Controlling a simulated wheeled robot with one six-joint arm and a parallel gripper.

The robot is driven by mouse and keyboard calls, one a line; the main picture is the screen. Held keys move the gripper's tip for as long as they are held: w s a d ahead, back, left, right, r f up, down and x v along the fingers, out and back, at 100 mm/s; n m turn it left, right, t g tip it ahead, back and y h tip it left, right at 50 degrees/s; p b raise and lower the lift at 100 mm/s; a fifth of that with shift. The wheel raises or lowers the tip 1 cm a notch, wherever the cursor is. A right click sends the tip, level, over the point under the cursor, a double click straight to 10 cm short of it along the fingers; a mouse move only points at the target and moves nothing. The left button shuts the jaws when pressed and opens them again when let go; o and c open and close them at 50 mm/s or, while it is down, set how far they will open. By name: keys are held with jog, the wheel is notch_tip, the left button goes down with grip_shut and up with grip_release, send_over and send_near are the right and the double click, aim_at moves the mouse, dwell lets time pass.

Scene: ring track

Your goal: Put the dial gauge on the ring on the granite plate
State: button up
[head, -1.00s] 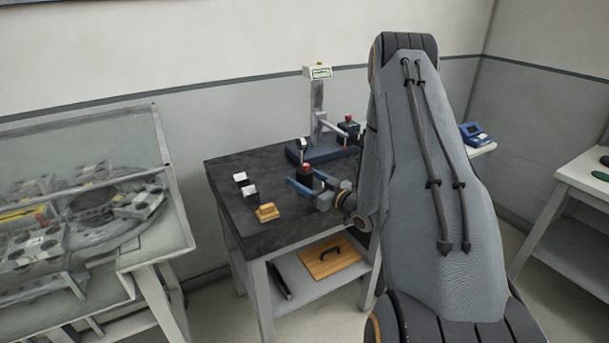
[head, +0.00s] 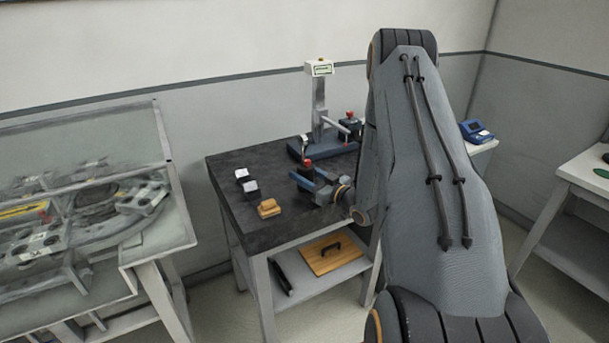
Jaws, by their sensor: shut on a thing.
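A dark granite-like plate (head: 285,222) tops the grey stand in the middle of the head view. My gripper (head: 311,180) is at the plate's right part, shut on a small dark piece with a red top (head: 308,163). The jaws hide most of this piece, and I cannot tell if it touches the plate. A tall stand with a small display (head: 320,68) and a dark blue base (head: 325,153) stands behind the gripper. A small white-faced part (head: 304,142) shows at its left. I cannot make out for sure which part is the dial gauge, nor a ring.
Two small white-topped blocks (head: 250,187) and a wooden block (head: 268,208) sit left of the gripper. A dark block with a red knob (head: 349,121) is by the tall stand. A glass-covered table (head: 150,254) stands left.

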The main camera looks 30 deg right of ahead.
aim_at(303, 146)
jog(key=shift+r+b, duration=1.2)
jog(key=shift+r, duration=3.8)
jog(key=shift+f+p, duration=1.35)
jog(key=shift+f, duration=3.5)
jog(key=shift+f, duration=0.15)
jog(key=o, duration=1.6)
jog(key=shift+f, duration=0.1)
jog(key=shift+c, duration=0.2)
jog(key=shift+s, duration=0.1)
jog(key=b+v, duration=0.1)
jog(key=v, duration=0.2)
jog(key=b+v, duration=0.2)
jog(key=v, duration=0.2)
jog(key=shift+s+d+r, duration=0.15)
jog(key=shift+s+r, duration=0.1)
jog(key=shift+s, duration=0.05)
